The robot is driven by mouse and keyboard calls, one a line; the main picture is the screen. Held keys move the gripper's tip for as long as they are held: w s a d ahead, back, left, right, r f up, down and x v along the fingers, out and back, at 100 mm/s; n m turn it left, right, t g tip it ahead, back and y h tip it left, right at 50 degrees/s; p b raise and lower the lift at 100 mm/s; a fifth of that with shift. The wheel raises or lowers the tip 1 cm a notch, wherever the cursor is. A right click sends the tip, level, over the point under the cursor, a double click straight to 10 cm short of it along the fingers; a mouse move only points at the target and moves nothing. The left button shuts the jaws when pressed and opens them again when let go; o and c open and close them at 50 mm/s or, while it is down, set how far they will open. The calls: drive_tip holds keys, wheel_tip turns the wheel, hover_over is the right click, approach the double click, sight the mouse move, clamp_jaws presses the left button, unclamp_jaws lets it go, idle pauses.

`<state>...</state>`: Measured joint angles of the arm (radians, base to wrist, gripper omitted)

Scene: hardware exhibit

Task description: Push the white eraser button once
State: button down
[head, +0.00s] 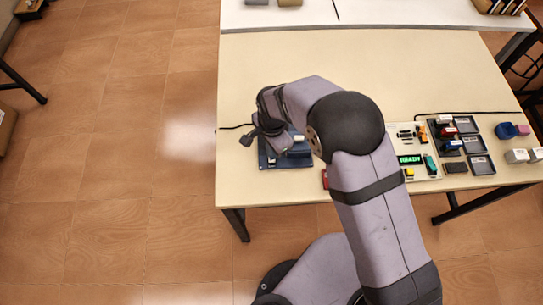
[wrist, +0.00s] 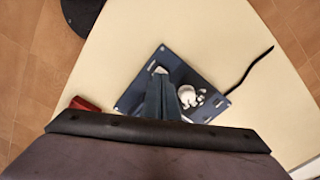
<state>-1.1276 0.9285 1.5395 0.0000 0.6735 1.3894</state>
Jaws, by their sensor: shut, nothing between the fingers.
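A dark blue device plate (head: 270,161) lies near the left front of the table, and it also shows in the wrist view (wrist: 140,94). A white block-like part (head: 298,139) sits on it in the head view. In the wrist view a rounded white part (wrist: 188,96) lies just right of my fingers, and a small white part (wrist: 160,70) shows at their tips. I cannot tell which is the eraser button. My gripper (head: 257,139) is shut and empty, pointing down over the plate (wrist: 160,80). Contact with any part is unclear, and my fingers hide some of the plate.
A red object (wrist: 85,104) lies beside the plate. Further right are a panel with a green READY display (head: 410,160), several dark trays (head: 481,164) and small blocks (head: 516,156). A dark cable (wrist: 250,72) leaves the plate. The table behind (head: 330,65) is clear.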

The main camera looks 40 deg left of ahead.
drive_tip(key=shift+f+b, duration=0.6)
drive_tip(key=shift+f, duration=0.25)
idle(0.8)
drive_tip(key=shift+r, duration=0.1)
wheel_tip(320, 180, up, 7)
drive_tip(key=p, duration=0.5)
idle(0.4)
